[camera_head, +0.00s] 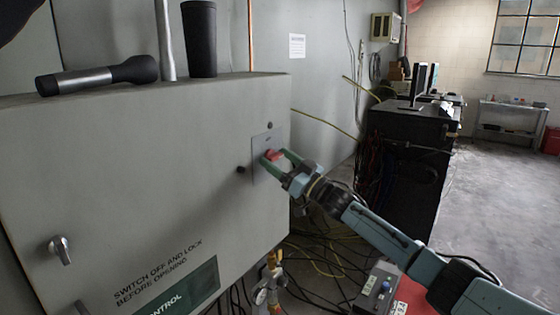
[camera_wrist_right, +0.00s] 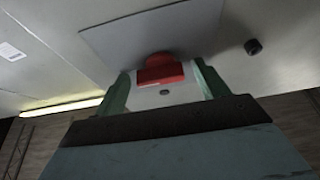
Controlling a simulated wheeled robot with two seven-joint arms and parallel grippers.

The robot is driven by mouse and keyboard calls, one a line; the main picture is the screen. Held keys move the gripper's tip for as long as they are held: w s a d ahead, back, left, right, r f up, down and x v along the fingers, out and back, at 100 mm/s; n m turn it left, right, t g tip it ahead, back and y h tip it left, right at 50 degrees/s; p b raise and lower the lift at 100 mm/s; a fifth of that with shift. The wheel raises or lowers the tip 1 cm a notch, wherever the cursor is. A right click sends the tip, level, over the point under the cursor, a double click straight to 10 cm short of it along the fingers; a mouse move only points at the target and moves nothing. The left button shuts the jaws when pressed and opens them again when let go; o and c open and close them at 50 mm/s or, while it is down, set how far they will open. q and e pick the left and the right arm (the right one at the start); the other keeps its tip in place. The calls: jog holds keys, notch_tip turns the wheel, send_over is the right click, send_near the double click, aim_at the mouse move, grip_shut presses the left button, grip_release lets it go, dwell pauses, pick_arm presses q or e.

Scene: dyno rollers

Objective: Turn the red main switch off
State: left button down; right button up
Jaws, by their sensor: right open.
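The red main switch (camera_head: 272,155) sits on a light square plate (camera_head: 267,140) on the front of a grey cabinet (camera_head: 180,150), near its right edge. My right gripper (camera_head: 277,160) is open at the switch, its green fingers around the red handle. In the right wrist view the red switch (camera_wrist_right: 162,72) lies between the two fingers of the right gripper (camera_wrist_right: 162,88), with the plate (camera_wrist_right: 150,35) behind it. I cannot tell whether the fingers touch the handle. My left gripper is not in view.
A flashlight (camera_head: 97,75) and a black cup (camera_head: 200,38) stand or lie on the cabinet top. A small black knob (camera_head: 241,170) is left of the plate. A metal handle (camera_head: 60,250) sticks out lower left. Cables and a gauge (camera_head: 262,296) are below; a dark desk (camera_head: 405,160) stands right.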

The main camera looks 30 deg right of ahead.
jog(key=c, duration=1)
jog(key=shift+n, duration=0.4)
jog(key=n+g+y, duration=0.1)
jog(key=n, duration=0.2)
jog(key=n+g+y, duration=0.1)
jog(key=n, duration=0.2)
jog(key=n+g+y+b, duration=0.1)
jog(key=n+y, duration=0.1)
jog(key=shift+d+r+n, duration=0.15)
jog(key=shift+d+n, duration=0.05)
jog(key=shift+n, duration=0.2)
jog(key=n+g, duration=0.1)
jog(key=n, duration=0.2)
jog(key=n+g+y, duration=0.1)
jog(key=n, duration=0.2)
jog(key=shift+w+r+n+g, duration=0.1)
jog(key=shift+r+n+g, duration=0.05)
jog(key=shift+n+g, duration=0.25)
jog(key=n+g, duration=0.1)
jog(key=n, duration=0.2)
jog(key=n+g, duration=0.1)
jog(key=n, duration=0.2)
jog(key=shift+r+h+p, duration=0.15)
jog(key=shift+h+p, duration=0.15)
jog(key=shift+p, duration=0.1)
